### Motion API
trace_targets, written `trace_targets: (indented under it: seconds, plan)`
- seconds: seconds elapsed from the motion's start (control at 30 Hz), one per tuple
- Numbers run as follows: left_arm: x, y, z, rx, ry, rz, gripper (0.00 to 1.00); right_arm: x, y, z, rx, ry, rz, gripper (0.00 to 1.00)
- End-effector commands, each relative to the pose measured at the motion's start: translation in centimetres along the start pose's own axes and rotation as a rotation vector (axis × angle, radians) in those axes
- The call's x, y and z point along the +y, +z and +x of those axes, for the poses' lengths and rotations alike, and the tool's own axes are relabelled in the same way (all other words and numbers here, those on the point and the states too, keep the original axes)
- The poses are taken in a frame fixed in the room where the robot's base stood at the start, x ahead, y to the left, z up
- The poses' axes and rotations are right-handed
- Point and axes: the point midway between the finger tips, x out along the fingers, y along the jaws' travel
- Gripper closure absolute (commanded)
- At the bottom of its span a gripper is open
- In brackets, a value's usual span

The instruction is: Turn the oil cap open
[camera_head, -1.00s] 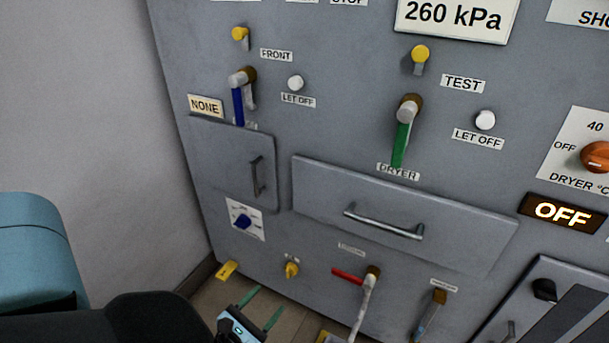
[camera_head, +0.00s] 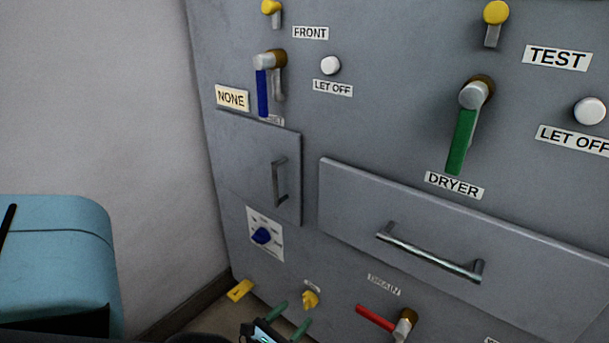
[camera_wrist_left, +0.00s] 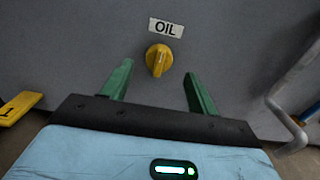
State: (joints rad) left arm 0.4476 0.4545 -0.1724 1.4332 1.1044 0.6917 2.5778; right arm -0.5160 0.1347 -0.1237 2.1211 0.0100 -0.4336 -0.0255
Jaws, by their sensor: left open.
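The yellow oil cap (camera_wrist_left: 159,60) sits on the grey panel just below the OIL label (camera_wrist_left: 166,27) in the left wrist view. It also shows low in the head view (camera_head: 310,299). My left gripper (camera_wrist_left: 159,82) is open, its two green fingers pointing at the panel on either side of and a little short of the cap. Nothing is between the fingers. In the head view the left gripper (camera_head: 289,316) is at the bottom edge, close to the cap. My right gripper is not in view.
A red-handled DRAIN valve (camera_head: 378,318) is right of the cap. A drawer handle (camera_head: 430,252) and a door handle (camera_head: 280,182) stick out above. A pipe (camera_wrist_left: 289,120) runs at the right.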

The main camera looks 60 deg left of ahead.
Motion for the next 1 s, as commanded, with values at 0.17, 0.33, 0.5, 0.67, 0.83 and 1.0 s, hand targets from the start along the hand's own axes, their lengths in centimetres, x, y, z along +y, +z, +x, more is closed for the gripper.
trace_targets:
  seconds: [0.17, 0.33, 0.5, 0.67, 0.83, 1.0]
  plan:
    - [0.0, -0.1, 2.8, -0.001, 0.001, 0.001, 0.41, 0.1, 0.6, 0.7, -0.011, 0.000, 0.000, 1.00]
    - [0.1, -0.1, 4.4, 0.000, 0.000, 0.002, 0.41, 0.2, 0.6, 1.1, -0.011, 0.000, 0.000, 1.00]
    - [0.1, -0.1, 4.9, 0.001, 0.001, 0.001, 0.41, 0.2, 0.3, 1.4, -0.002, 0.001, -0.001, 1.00]
    - [0.1, -0.1, 4.9, 0.001, 0.001, 0.001, 0.41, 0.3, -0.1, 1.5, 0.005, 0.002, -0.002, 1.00]
    - [0.1, -0.1, 4.9, 0.001, 0.000, 0.001, 0.58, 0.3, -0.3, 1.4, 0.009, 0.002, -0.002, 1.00]
    - [0.0, -0.1, 4.9, 0.001, 0.000, 0.001, 0.80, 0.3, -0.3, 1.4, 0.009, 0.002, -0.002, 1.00]
